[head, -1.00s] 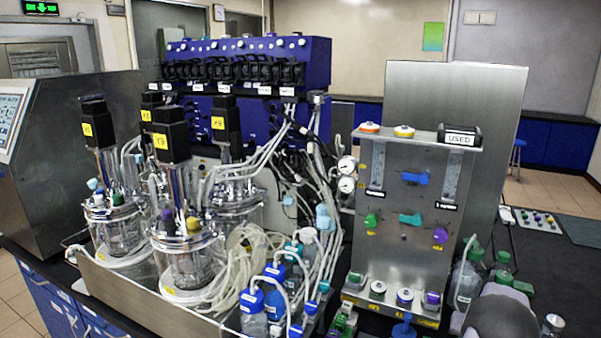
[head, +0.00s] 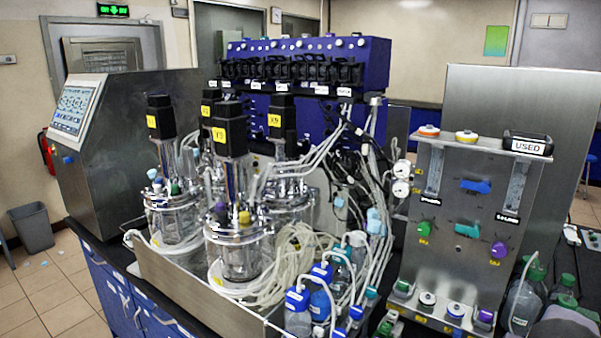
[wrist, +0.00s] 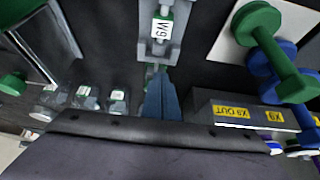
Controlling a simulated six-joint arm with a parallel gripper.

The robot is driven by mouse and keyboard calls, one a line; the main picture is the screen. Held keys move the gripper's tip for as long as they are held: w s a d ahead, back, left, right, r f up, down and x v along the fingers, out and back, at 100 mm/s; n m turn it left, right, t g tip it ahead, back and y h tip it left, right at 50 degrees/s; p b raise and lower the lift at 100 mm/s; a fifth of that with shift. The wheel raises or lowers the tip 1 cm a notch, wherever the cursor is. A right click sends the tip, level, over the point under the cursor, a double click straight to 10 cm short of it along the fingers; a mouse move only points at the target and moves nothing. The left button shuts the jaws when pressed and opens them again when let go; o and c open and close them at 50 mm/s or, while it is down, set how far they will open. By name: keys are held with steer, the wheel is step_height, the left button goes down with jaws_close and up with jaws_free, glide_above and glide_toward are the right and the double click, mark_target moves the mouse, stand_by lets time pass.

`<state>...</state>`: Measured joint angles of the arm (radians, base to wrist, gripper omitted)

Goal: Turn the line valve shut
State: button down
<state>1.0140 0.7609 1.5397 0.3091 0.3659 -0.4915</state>
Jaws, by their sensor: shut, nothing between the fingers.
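In the wrist view my gripper (wrist: 162,82) shows as two narrow blue fingers, closed together with nothing between them. Just beyond the fingertips is a grey fitting with a white tag (wrist: 162,27), which seems to read W9, and bits of green around it. I cannot tell which part is the line valve, nor whether the fingertips touch the fitting. My gripper is not visible in the head view.
Green (wrist: 272,45) and blue knobbed parts are at upper right. Clear bottles (wrist: 82,97) stand at left. In the head view, glass vessels (head: 240,250) and tubing crowd the bench.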

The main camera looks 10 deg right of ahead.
step_height(320, 180, up, 6)
steer(key=p, duration=0.3)
steer(key=shift+f+p, duration=0.1)
steer(key=shift+p, duration=0.25)
